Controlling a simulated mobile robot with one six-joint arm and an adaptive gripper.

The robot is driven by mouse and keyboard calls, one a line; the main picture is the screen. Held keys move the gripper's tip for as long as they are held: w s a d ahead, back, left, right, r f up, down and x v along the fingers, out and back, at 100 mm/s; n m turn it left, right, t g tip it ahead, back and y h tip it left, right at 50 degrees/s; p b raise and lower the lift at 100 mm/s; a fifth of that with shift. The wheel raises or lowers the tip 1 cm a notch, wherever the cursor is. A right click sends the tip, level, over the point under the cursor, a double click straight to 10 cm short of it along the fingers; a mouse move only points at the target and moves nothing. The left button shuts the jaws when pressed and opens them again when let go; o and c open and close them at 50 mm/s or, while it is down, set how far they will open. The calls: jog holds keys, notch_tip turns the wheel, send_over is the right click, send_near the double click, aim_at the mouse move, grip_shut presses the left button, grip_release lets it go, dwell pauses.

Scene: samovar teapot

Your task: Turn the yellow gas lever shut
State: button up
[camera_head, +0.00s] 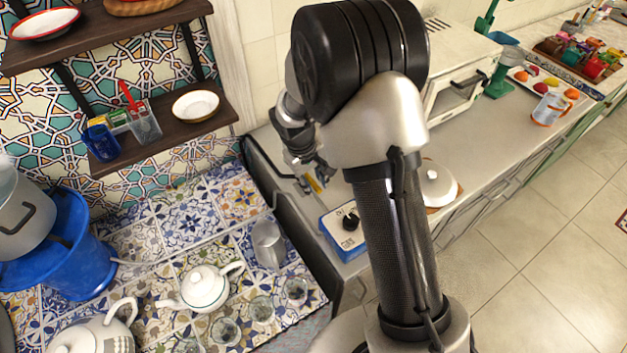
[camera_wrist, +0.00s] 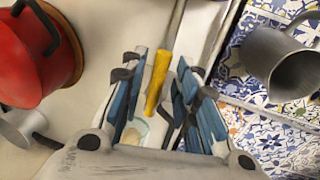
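The yellow gas lever (camera_wrist: 157,82) is a straight bar between the two blue-padded fingers of my gripper (camera_wrist: 162,62) in the wrist view. The fingers are open, with a narrow gap visible on both sides of the lever. In the head view my gripper (camera_head: 318,172) is low over the back of the counter, and a small part of the yellow lever (camera_head: 314,184) shows beside it. My arm hides much of that area. A blue and white gas box (camera_head: 341,241) with a black knob stands in front of the gripper.
A grey metal jug (camera_head: 268,243) stands on the tiled surface at left, near several glasses and a white teapot (camera_head: 204,288). A red pot (camera_wrist: 35,55) is at left in the wrist view. A white oven (camera_head: 462,75) stands behind my arm.

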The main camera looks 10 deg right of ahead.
grip_shut()
dwell(0.4)
